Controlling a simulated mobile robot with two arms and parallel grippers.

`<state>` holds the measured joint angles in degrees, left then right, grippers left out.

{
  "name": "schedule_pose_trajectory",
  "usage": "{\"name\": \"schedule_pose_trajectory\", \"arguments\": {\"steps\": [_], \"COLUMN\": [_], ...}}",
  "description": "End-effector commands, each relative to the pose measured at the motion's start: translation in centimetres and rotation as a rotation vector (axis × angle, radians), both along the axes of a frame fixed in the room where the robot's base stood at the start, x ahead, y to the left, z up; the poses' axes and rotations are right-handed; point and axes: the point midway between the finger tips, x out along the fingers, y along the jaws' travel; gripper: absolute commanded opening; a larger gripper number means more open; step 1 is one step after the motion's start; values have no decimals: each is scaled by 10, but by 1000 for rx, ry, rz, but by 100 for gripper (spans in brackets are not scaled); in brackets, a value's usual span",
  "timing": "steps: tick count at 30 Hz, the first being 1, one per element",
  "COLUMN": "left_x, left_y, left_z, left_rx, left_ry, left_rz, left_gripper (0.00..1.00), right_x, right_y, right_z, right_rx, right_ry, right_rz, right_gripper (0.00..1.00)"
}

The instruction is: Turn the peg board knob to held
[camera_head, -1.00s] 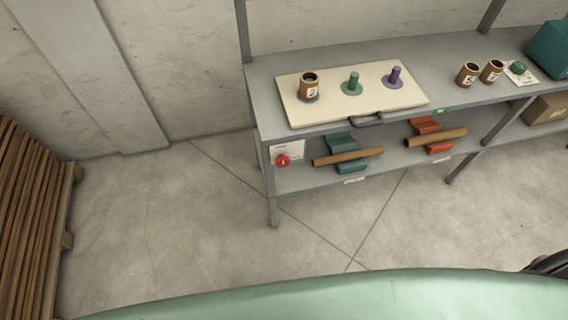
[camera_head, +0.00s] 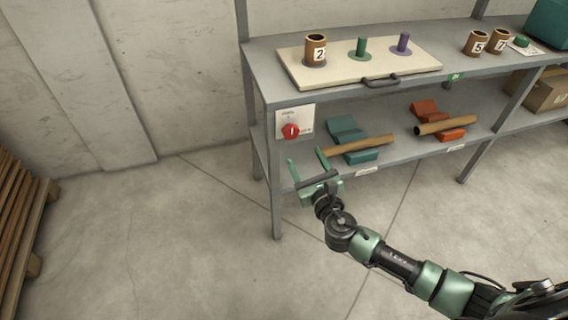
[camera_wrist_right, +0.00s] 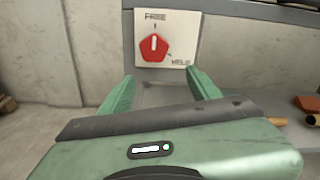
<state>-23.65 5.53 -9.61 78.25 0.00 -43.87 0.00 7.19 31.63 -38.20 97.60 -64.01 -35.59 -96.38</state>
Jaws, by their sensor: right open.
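The red knob (camera_head: 290,131) sits on a white plate (camera_head: 306,117) at the front left of the shelf unit, below the peg board (camera_head: 300,72). In the right wrist view the red knob (camera_wrist_right: 154,46) has a white pointer mark standing upright, toward the word FREE; HELD is printed at the lower right of the plate (camera_wrist_right: 182,24). My right gripper (camera_head: 307,160) is open and empty, just below and in front of the knob, apart from it. In the right wrist view its green fingers (camera_wrist_right: 160,84) are spread below the knob. My left gripper is not in view.
The peg board carries a cup marked 2 (camera_head: 315,50), a green peg (camera_head: 361,46) and a purple peg (camera_head: 403,42). Brown tubes lie on a teal cradle (camera_head: 346,129) and an orange cradle (camera_head: 424,108) on the lower shelf, right of the knob. The floor in front is clear.

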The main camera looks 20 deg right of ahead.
Motion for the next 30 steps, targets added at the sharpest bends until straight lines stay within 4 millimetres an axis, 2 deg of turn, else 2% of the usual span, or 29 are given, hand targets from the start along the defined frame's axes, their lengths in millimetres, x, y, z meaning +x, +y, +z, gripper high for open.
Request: {"name": "schedule_pose_trajectory", "arguments": {"steps": [1, 5, 18, 23, 30], "left_x": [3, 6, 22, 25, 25], "left_y": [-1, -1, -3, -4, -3], "left_z": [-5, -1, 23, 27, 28], "left_rx": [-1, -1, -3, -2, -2], "left_ry": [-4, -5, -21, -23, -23], "left_rz": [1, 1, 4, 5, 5], "left_gripper": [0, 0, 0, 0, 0], "right_x": [1, 6, 69, 78, 78], "right_y": [3, 8, 10, 10, 10], "right_z": [6, 17, 17, 17, 17], "right_rx": [-47, -97, -93, -92, -91], "right_ry": [-33, -64, -61, -59, -57], "right_rz": [12, 21, 21, 20, 21], "right_gripper": [62, 62, 62, 62, 62]}}
